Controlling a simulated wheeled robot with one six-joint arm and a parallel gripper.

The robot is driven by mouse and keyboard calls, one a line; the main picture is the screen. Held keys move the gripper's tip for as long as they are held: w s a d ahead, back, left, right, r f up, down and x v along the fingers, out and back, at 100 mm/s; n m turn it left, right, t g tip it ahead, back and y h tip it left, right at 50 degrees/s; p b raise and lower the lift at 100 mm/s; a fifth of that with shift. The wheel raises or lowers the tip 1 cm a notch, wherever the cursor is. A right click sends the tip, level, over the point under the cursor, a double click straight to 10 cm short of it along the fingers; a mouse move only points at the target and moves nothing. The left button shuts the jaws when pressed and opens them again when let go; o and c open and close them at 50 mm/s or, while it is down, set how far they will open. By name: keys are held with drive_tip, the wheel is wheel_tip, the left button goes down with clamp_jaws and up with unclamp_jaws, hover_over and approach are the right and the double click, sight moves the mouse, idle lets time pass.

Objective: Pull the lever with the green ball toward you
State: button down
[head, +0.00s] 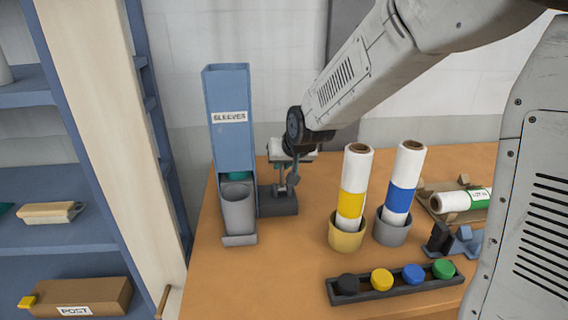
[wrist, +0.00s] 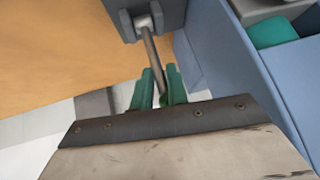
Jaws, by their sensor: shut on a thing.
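The lever is a thin metal rod (wrist: 151,48) rising from a dark grey base (head: 278,202) on the table, beside the blue sleeves tower. My gripper (head: 284,166) is over the base in the head view. In the wrist view, its two green fingers (wrist: 160,85) are closed around the rod's end. The green ball cannot be made out; the fingers and gripper body cover that end of the lever.
The blue tower (head: 231,120), labelled SLEEVES, stands close left of the lever with a grey cup (head: 238,212) at its foot. Rolls with yellow (head: 351,203) and blue (head: 401,197) bands stand to the right. A tray of coloured knobs (head: 364,297) lies in front. The table between is clear.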

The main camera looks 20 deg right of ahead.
drive_tip(key=shift+s+a+f, duration=0.2)
drive_tip(key=shift+f, duration=0.1)
drive_tip(key=c, duration=1.5)
unclamp_jaws()
drive_tip(key=shift+a, duration=0.2)
drive_tip(key=shift+c, duration=0.2)
drive_tip(key=shift+w+d+r, duration=0.1)
drive_tip(key=shift+d+r, duration=0.1)
drive_tip(key=shift+d, duration=0.05)
drive_tip(key=v, duration=0.7)
drive_tip(key=shift+s+r, duration=0.2)
drive_tip(key=shift+r, duration=0.1)
